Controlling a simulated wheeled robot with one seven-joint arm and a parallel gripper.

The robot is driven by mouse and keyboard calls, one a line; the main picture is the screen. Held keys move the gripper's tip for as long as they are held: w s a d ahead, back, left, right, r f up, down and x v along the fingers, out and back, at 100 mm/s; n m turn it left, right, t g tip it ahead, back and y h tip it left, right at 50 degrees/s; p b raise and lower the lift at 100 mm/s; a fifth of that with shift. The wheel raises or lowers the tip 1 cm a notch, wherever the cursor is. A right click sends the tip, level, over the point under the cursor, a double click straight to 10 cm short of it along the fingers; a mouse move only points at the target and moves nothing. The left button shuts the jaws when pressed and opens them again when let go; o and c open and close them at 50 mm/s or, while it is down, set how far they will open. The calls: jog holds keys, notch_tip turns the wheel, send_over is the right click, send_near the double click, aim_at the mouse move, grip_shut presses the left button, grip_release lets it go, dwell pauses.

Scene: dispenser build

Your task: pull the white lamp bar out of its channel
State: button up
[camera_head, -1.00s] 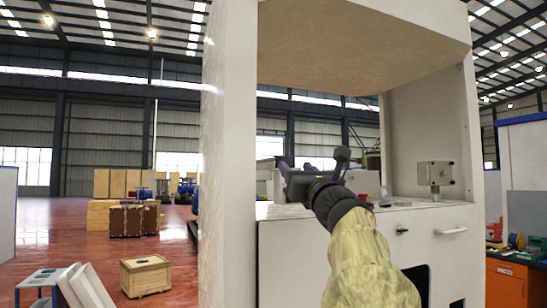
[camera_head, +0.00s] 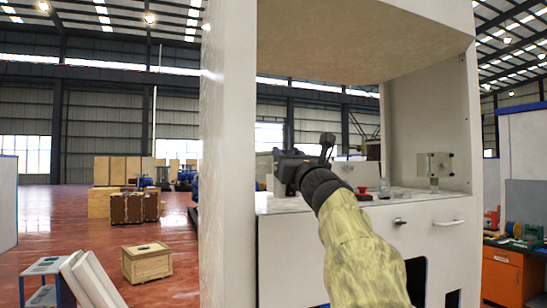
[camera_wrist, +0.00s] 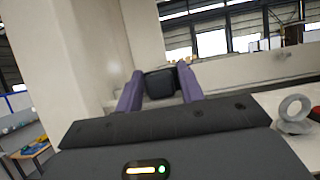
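I cannot make out the white lamp bar or its channel in any view. My gripper (camera_head: 287,172) is inside the opening of the tall white cabinet (camera_head: 229,150), near its left post. In the wrist view, the two purple fingers of my gripper (camera_wrist: 161,72) stand apart. A dark block (camera_wrist: 160,84) fills the space between the fingertips. I cannot tell whether the fingers grip it or it lies behind them.
A wooden crate (camera_head: 147,262) sits on the floor at left.

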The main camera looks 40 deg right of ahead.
jog(key=o, duration=0.3)
jog(key=c, duration=0.3)
jog(key=shift+s, duration=0.1)
dwell(0.4)
jog(key=shift+a+r, duration=0.1)
jog(key=shift+r, duration=0.2)
dwell(0.3)
